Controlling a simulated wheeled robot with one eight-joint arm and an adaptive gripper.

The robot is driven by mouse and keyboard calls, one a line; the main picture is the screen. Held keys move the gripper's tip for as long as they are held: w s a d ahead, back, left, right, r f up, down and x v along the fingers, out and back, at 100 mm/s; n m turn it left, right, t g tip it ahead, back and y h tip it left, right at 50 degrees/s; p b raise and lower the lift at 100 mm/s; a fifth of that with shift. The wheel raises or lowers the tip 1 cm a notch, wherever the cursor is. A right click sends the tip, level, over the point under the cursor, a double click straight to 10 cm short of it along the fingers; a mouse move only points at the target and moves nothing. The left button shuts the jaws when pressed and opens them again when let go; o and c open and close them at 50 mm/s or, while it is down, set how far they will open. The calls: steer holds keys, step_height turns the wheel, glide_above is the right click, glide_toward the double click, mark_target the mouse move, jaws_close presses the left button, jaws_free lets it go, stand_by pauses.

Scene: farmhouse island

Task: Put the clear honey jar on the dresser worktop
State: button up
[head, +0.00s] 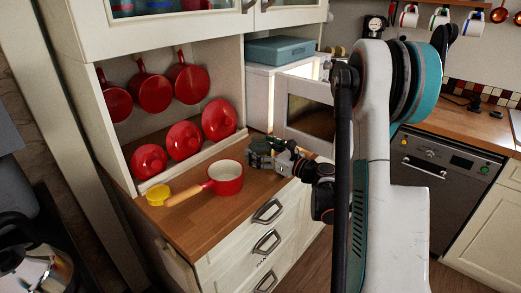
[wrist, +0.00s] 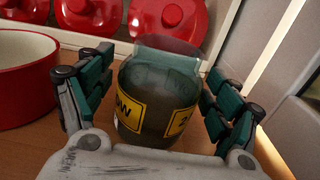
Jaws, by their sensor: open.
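The clear honey jar (wrist: 160,92) stands upright on the wooden dresser worktop (head: 195,232), as the wrist view shows. It is see-through with a dark lower part and yellow labels with black print. My gripper (wrist: 160,72) is open, with one green-padded finger on each side of the jar. A narrow gap seems to show on both sides; contact is hard to judge. In the head view my gripper (head: 264,152) is low over the worktop's right part, and its fingers largely hide the jar.
Red lids (head: 184,141) lean along the back. A white microwave (head: 308,112) with its door open is close on the right. The front worktop is clear.

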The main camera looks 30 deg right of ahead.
steer(key=shift+r, duration=0.15)
steer(key=v, duration=1.2)
steer(key=shift+r+p, duration=0.15)
steer(key=shift+p, duration=0.2)
